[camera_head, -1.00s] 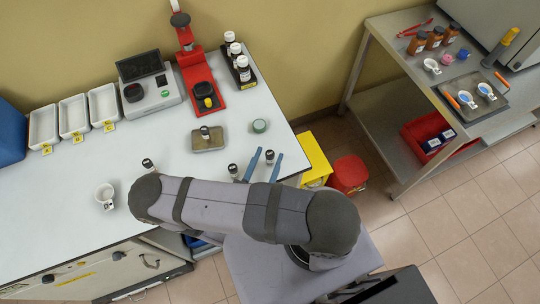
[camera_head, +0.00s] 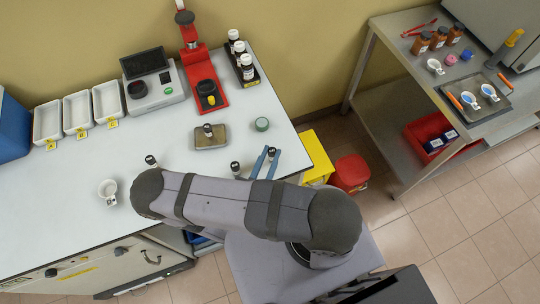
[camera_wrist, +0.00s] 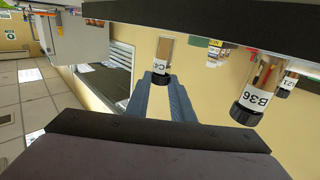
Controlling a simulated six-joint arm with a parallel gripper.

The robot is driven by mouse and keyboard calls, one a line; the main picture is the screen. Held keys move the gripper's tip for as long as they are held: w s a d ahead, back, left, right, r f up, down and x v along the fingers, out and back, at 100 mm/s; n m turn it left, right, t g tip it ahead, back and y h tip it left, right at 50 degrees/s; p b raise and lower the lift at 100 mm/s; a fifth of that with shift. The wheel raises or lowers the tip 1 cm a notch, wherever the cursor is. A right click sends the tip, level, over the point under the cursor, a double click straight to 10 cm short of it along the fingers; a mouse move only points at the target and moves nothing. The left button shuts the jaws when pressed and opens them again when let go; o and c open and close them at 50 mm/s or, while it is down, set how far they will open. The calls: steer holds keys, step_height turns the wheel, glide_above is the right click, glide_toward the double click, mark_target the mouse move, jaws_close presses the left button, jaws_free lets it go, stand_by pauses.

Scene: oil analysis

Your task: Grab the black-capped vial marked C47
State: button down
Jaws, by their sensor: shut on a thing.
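My gripper (camera_head: 271,150) reaches over the white bench, near its right front edge. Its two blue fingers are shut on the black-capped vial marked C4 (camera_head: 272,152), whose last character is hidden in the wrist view. That view is upside down and shows the vial (camera_wrist: 163,58) at the fingertips (camera_wrist: 166,77), its label partly covered. A black-capped vial marked B36 (camera_wrist: 254,97) stands beside it, apart from the fingers. In the head view, a black-capped vial (camera_head: 235,168) stands just left of the gripper.
A vial (camera_head: 208,131) stands on a small plate (camera_head: 218,143).

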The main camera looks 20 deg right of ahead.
mark_target(269, 152)
step_height(269, 152, up, 3)
steer(key=shift+a+r+p, duration=0.1)
steer(key=shift+r+p, duration=0.05)
steer(key=shift+p, duration=1)
steer(key=b+v, duration=0.3)
steer(key=v, duration=1.5)
steer(key=shift+f, duration=0.2)
